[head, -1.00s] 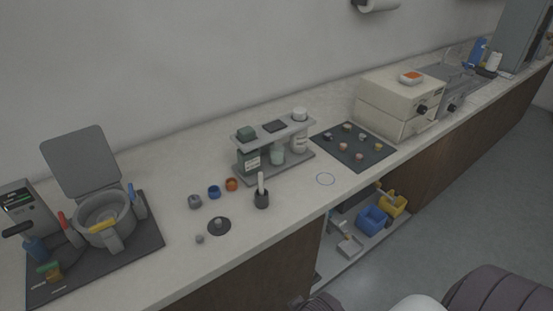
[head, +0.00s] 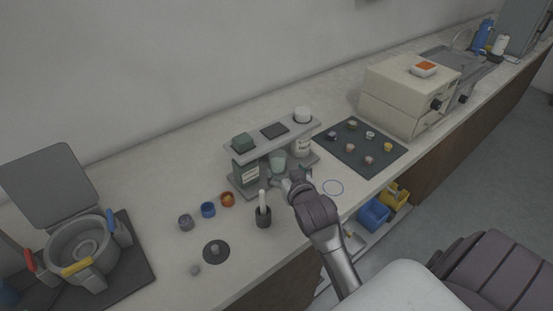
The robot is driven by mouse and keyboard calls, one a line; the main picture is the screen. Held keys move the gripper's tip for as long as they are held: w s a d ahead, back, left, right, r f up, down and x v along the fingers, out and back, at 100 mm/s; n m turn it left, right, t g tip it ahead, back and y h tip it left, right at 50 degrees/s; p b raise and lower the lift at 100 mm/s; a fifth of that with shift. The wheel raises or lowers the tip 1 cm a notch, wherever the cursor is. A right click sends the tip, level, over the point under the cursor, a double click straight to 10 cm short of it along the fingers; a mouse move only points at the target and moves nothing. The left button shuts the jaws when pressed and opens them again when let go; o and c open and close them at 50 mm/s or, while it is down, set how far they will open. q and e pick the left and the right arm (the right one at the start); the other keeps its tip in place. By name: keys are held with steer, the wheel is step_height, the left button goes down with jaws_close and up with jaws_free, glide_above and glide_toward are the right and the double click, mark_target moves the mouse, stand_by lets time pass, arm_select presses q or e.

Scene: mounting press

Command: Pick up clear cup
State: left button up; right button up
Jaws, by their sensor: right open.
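The clear cup (head: 278,162) is a pale greenish, see-through cup on the lower shelf of a small grey rack (head: 251,152). It stands between a dark green jar (head: 244,172) on its left and a white labelled bottle (head: 302,146) on its right. My right gripper (head: 285,183) is open, at the front edge of the rack just below and in front of the cup. Its fingertips are small and partly hidden by the hand, and I cannot tell whether they touch the cup. My left gripper is not in view.
A dark holder (head: 263,216) with a white stick stands left of my right gripper. A dark mat (head: 365,162) with small pieces lies right of the rack, before a beige box (head: 405,95).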

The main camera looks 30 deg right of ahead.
mark_target(280, 162)
steer(key=x, duration=0.4)
steer(key=shift+w+d+f, duration=0.1)
steer(key=shift+w+f, duration=0.1)
steer(key=shift+w, duration=0.15)
steer(key=shift+w+d+f, duration=0.1)
steer(key=shift+w+f, duration=0.05)
steer(key=shift+w, duration=0.15)
steer(key=shift+w+d+f+p, duration=0.1)
steer(key=shift+w+d+p, duration=0.1)
steer(key=shift+w+p, duration=0.15)
steer(key=x, duration=0.3)
steer(key=shift+w+d+f, duration=0.1)
steer(key=shift+w+f, duration=0.1)
steer(key=shift+w+d+f, duration=0.15)
steer(key=shift+w+f, duration=0.1)
steer(key=shift+w, duration=0.1)
steer(key=shift+r, duration=0.1)
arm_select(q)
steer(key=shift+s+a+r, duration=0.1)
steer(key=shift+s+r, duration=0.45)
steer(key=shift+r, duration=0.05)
arm_select(e)
steer(key=c, duration=1.3)
